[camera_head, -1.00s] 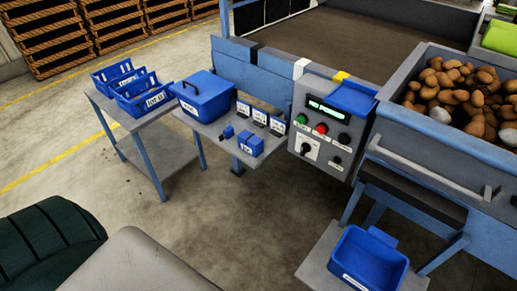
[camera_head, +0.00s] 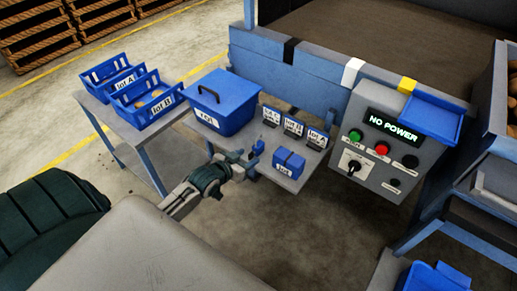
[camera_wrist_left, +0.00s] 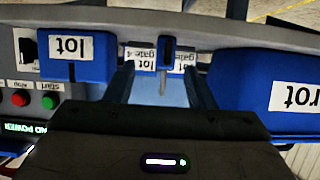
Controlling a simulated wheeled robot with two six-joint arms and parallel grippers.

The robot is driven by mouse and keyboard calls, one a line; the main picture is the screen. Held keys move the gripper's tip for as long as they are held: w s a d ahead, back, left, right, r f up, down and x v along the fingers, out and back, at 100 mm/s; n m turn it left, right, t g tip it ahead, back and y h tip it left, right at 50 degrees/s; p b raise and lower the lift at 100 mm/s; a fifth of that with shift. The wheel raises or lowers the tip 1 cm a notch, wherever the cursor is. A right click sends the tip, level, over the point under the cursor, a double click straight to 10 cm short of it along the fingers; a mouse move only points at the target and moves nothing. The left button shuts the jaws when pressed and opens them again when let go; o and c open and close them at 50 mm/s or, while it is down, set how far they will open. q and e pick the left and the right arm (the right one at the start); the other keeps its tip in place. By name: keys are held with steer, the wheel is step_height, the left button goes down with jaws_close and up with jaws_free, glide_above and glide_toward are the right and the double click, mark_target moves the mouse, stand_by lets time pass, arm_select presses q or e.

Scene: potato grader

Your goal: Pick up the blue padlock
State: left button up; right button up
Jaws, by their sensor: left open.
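The small blue padlock (camera_head: 257,148) sits on the small grey side table (camera_head: 262,172), between the large lidded blue box and the small blue box. In the left wrist view the padlock (camera_wrist_left: 167,48) shows at the top middle, with a thin grey part hanging below it in the picture. My left gripper (camera_head: 246,161) reaches in from the left, close to the padlock. In the left wrist view its two dark fingers (camera_wrist_left: 160,80) are apart, with the padlock lined up between them. Whether they touch it I cannot tell. My right gripper does not show.
The large lidded blue box (camera_head: 222,105) stands left of the padlock, the small blue box (camera_head: 289,162) to its right. Several labelled cards (camera_head: 293,127) stand behind. A control panel (camera_head: 375,150) reading NO POWER is further right. Two blue crates (camera_head: 146,98) stand at left.

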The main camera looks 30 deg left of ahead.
mark_target(254, 151)
arm_select(q)
steer(key=shift+a+x, duration=0.2)
steer(key=shift+x, duration=1.35)
steer(key=shift+a+x, duration=0.15)
steer(key=shift+x, duration=1.4)
steer(key=shift+f, duration=0.1)
steer(key=c, duration=1.1)
